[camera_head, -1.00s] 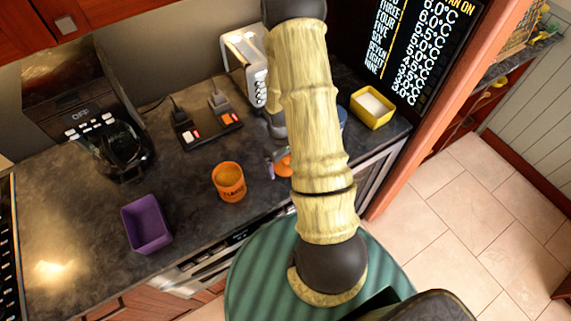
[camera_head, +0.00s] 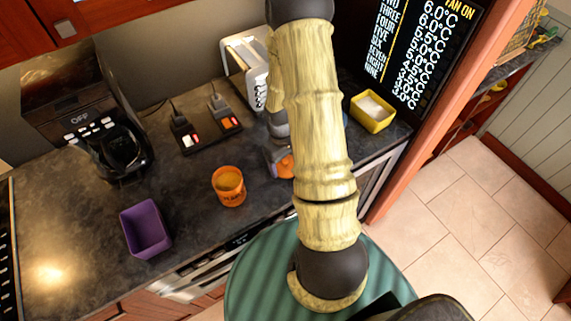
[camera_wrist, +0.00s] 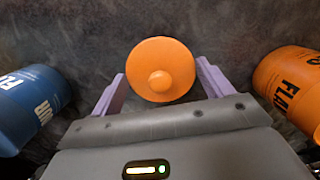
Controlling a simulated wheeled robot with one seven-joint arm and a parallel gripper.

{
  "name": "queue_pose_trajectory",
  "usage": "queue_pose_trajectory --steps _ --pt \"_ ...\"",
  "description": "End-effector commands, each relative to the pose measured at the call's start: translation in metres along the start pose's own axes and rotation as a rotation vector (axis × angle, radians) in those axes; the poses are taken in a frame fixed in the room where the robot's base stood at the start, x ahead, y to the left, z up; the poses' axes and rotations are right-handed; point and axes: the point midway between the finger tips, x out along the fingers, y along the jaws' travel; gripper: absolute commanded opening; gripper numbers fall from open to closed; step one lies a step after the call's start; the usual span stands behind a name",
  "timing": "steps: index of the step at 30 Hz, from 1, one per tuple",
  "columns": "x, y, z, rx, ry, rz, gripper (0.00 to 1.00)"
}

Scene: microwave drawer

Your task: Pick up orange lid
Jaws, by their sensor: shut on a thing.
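The orange lid (camera_wrist: 160,70) is a round disc with a small knob on top. In the wrist view it sits between the two purple fingers of my gripper (camera_wrist: 161,76), which are shut on its sides. In the head view the lid (camera_head: 286,167) shows partly at the left edge of my arm, next to my gripper (camera_head: 276,162). My arm hides the rest. Whether the lid touches the counter is hard to tell.
An orange canister (camera_head: 229,186) stands left of the lid; a blue canister (camera_wrist: 30,105) is on the other side. A purple bin (camera_head: 146,228), a coffee maker (camera_head: 117,145), a toaster (camera_head: 243,65) and a yellow container (camera_head: 372,110) stand on the dark counter.

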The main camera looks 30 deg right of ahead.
Motion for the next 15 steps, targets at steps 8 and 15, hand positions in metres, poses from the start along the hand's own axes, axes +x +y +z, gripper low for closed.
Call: queue_pose_trajectory --steps 8,15 --pt "-0.046 0.001 0.005 0.003 0.006 0.003 0.56" --pt "-0.076 0.000 0.009 0.002 0.002 0.001 0.56"
